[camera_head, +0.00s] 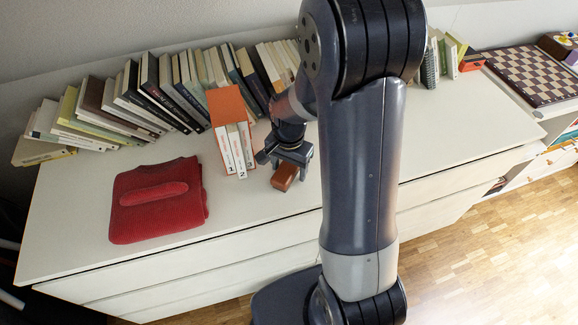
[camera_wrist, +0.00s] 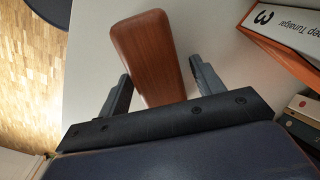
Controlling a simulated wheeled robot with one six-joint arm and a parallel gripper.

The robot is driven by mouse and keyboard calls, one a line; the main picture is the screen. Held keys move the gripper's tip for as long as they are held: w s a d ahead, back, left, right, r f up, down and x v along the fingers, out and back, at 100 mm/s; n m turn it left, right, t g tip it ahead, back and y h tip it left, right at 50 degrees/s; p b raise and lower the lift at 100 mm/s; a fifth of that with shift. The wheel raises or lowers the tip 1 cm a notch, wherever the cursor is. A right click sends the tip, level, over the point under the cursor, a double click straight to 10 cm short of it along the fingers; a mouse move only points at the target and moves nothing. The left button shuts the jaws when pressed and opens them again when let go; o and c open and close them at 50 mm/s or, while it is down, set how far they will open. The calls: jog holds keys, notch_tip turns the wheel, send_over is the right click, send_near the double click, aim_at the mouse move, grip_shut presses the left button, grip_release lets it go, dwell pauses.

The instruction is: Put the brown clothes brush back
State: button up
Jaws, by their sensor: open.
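The brown clothes brush (camera_head: 285,176) lies on the white top of the chest of drawers (camera_head: 245,213). It shows larger in the wrist view (camera_wrist: 150,48), with its smooth reddish-brown wooden side facing the camera. My gripper (camera_head: 291,157) is low over the near part of the top, right at the brush. In the wrist view, my gripper (camera_wrist: 160,78) is open, with one finger on each side of the brush's near end. I see a gap beside the left finger; whether the right finger touches the brush I cannot tell. The brush's bristles are hidden.
White-and-orange volumes (camera_head: 231,140) stand just left of my gripper. A leaning row of books (camera_head: 150,95) lines the back. A folded red cloth item (camera_head: 157,198) lies at left. A chessboard (camera_head: 530,73) is at far right. The drawer fronts (camera_head: 200,283) look shut; my arm hides part.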

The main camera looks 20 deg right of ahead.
aim_at(289, 165)
notch_tip(289, 165, up, 12)
jog(key=p, duration=0.1)
jog(key=shift+r, duration=0.2)
jog(key=shift+c, duration=0.3)
dwell(0.4)
